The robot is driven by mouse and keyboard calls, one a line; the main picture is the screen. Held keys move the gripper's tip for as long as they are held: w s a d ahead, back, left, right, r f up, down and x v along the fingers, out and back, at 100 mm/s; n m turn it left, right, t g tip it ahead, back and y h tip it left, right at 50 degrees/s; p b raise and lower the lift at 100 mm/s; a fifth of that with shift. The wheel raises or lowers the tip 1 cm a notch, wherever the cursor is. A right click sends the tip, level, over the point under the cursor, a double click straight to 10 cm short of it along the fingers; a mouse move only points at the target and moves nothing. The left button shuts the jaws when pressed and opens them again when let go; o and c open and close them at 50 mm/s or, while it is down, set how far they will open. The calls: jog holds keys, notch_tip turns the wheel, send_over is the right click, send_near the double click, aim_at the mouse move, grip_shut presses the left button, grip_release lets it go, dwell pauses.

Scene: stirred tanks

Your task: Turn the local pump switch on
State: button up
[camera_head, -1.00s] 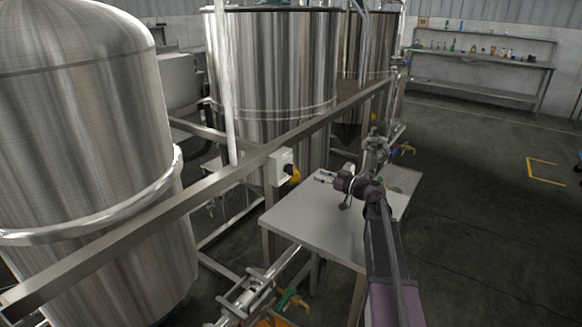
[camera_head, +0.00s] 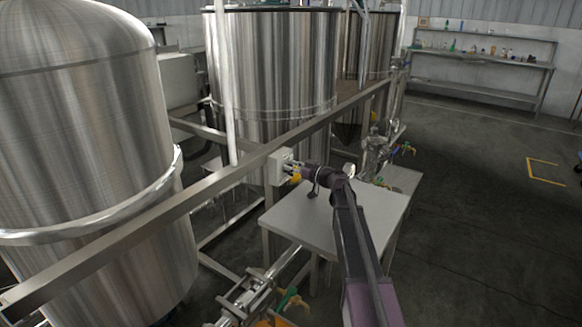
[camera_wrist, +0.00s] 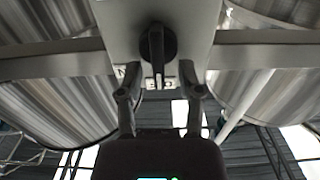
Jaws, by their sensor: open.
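In the wrist view the box (camera_wrist: 122,28) fills the top middle and carries a round black knob (camera_wrist: 157,43). The knob's handle lies along the picture's vertical. My gripper (camera_wrist: 159,90) is open and empty, its fingers apart just below the knob, either side of the handle's lower end. I cannot tell whether they touch it. Small lettering beside the handle is partly hidden and unreadable.
The metal rail (camera_head: 225,180) runs past large steel tanks (camera_head: 272,70). A grey table (camera_head: 310,225) stands below my arm. Pipes and valves (camera_head: 285,298) are at the table's front left and more lie behind it. Open floor (camera_head: 480,230) is on the right.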

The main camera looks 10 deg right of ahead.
jog(key=shift+w+a, duration=0.15)
grip_shut()
jog(key=shift+r, duration=0.1)
